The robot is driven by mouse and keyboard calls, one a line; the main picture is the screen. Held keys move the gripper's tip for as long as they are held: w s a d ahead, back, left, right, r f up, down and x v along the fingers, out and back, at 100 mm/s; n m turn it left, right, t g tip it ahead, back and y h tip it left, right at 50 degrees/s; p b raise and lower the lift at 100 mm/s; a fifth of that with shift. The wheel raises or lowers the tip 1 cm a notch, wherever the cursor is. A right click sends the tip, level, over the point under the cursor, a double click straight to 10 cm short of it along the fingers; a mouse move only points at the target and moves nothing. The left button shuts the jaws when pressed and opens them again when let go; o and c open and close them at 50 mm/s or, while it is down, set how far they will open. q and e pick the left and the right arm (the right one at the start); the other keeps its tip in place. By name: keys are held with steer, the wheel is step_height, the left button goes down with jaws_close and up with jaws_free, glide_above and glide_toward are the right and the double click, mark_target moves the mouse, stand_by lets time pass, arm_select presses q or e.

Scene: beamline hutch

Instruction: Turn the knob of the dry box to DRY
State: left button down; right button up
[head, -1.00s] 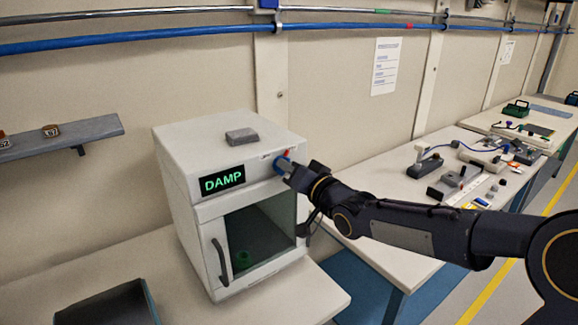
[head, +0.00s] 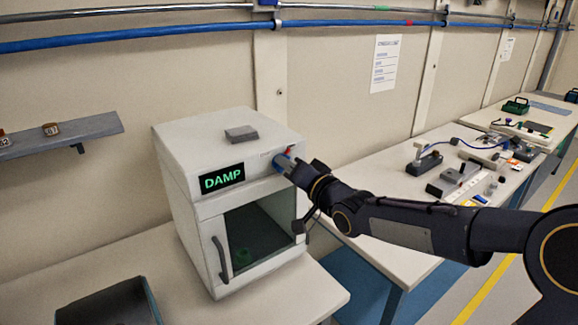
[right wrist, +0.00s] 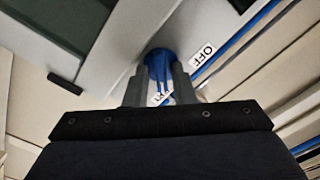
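The white dry box (head: 208,135) stands on the bench in the head view, its door closed and its display (head: 222,178) reading DAMP in green. The blue knob (right wrist: 160,66) is on the upper right of its front; in the right wrist view it sits between the two fingers of my right gripper (right wrist: 160,88). The fingers appear closed on the knob's sides. An OFF label (right wrist: 203,57) shows beside the knob; another label below it is partly hidden by the fingers. In the head view my right gripper (head: 286,167) is at the knob and covers most of it. My left gripper is out of view.
A grey block (head: 241,134) lies on top of the box. A dark open bin (head: 108,305) is at the front left. A bench with tools (head: 400,180) extends to the right.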

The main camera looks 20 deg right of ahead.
steer(key=shift+o, duration=0.6)
steer(key=v, duration=0.7)
steer(key=shift+s, duration=0.35)
steer(key=shift+d+r, duration=0.1)
steer(key=shift+d, duration=0.05)
